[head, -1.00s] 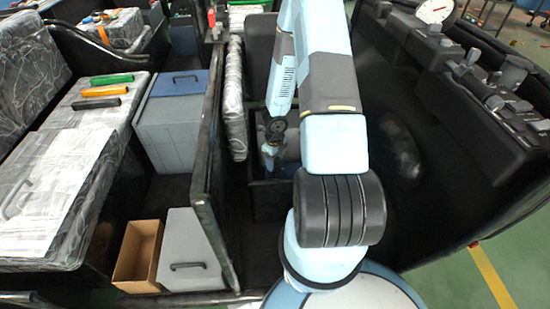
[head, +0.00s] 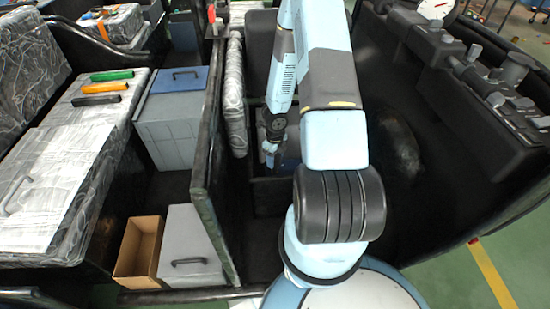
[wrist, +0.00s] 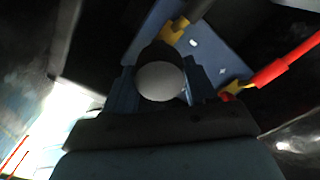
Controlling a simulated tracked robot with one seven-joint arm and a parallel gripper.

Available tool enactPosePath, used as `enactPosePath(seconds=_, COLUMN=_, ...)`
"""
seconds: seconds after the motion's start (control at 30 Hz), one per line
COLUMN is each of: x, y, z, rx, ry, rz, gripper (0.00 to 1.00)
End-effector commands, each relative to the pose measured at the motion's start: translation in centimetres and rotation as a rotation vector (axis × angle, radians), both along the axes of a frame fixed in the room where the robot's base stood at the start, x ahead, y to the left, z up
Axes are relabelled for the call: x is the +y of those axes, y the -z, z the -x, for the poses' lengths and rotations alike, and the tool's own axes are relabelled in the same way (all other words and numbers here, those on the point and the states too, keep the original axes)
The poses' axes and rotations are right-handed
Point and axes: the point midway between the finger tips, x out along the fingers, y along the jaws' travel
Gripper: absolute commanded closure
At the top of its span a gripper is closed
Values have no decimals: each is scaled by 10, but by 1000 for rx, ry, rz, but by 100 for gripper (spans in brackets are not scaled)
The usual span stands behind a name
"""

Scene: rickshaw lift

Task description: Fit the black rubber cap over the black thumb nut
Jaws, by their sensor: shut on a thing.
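In the wrist view my gripper (wrist: 160,88) is shut on a dark round piece with a grey end face, which I take to be the black rubber cap (wrist: 160,82). Its end face points toward the camera, and a finger sits on each side. Beyond it lies a blue surface (wrist: 205,55) with yellow fittings. In the head view my gripper (head: 269,158) hangs low, right of the dark partition, and the cap is too small to make out. I cannot pick out the black thumb nut in either view; the cap and gripper may hide it.
A red cable or handle (wrist: 285,64) ends at a yellow fitting right of the blue surface, and a dark rod stands at its top. In the head view a dark partition (head: 208,165) stands left of my arm. A cardboard box (head: 138,250) sits beyond it.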

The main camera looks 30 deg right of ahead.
Motion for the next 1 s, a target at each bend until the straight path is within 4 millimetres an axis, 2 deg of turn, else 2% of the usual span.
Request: enactPosePath(seconds=1.0, x=0, y=7, z=0, rx=1, ry=-1, rz=0, gripper=72)
